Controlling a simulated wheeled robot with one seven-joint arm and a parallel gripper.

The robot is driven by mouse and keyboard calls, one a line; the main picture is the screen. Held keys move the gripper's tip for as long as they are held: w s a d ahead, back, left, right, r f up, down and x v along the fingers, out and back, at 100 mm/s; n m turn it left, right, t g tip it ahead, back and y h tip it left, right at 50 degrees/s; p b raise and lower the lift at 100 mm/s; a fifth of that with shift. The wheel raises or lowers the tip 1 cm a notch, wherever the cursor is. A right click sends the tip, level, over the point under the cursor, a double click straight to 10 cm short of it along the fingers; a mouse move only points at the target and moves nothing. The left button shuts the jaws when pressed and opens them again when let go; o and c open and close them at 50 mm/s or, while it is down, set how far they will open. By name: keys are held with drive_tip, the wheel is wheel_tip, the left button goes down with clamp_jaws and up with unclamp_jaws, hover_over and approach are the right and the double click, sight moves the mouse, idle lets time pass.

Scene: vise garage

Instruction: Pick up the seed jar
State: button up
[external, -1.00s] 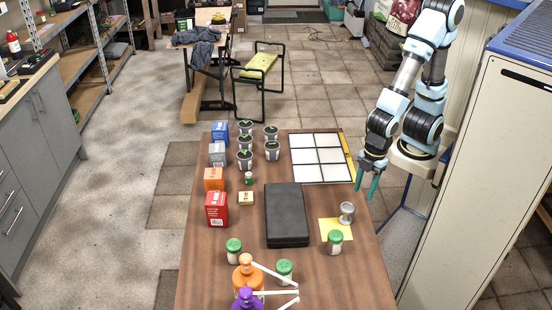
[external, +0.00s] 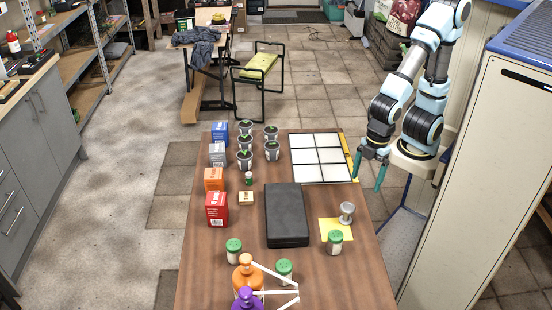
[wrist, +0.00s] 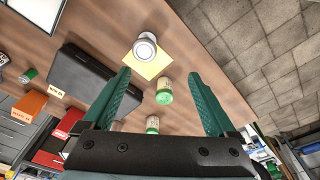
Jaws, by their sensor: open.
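Several clear jars with green lids stand on the wooden table: one (external: 335,242) beside the yellow note, one (external: 285,271) at the near middle, one (external: 234,250) to the left. I cannot tell by label which is the seed jar. My gripper (external: 369,180) is open and empty, above and beyond the table's right edge, apart from all jars. In the wrist view, the jar nearest the note (wrist: 165,88) shows between the open fingers (wrist: 160,76), some distance off. Another green-lidded jar (wrist: 152,123) shows beyond it.
A tall cabinet (external: 490,170) stands right.

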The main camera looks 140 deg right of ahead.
drive_tip(key=a+f+m+g+y, duration=0.25)
drive_tip(key=f+m+y, duration=0.2)
drive_tip(key=f, duration=0.25)
wheel_tip(320, 180, up, 8)
drive_tip(key=f+m+t+y+b, duration=0.1)
drive_tip(key=m+t+y, duration=1.05)
drive_tip(key=m, duration=0.85)
hover_over(337, 243)
drive_tip(key=v, duration=0.2)
drive_tip(key=t+h, duration=0.1)
drive_tip(key=h, duration=0.1)
drive_tip(key=shift+m, duration=0.25)
wheel_tip(337, 243, down, 6)
drive_tip(key=shift+s+r, duration=0.1)
drive_tip(key=shift+s, duration=0.1)
wheel_tip(337, 243, down, 7)
drive_tip(key=shift+r+p, duration=0.1)
drive_tip(key=shift+p, duration=0.35)
drive_tip(key=shift+w+a+f+p, duration=0.35)
drive_tip(key=shift+w+a, duration=0.25)
drive_tip(key=shift+a, duration=0.2)
drive_tip(key=shift+w+a+f, duration=0.1)
drive_tip(key=shift+w+a, duration=0.25)
drive_tip(key=shift+a, duration=0.05)
drive_tip(key=shift+c, duration=0.4)
clamp_jaws()
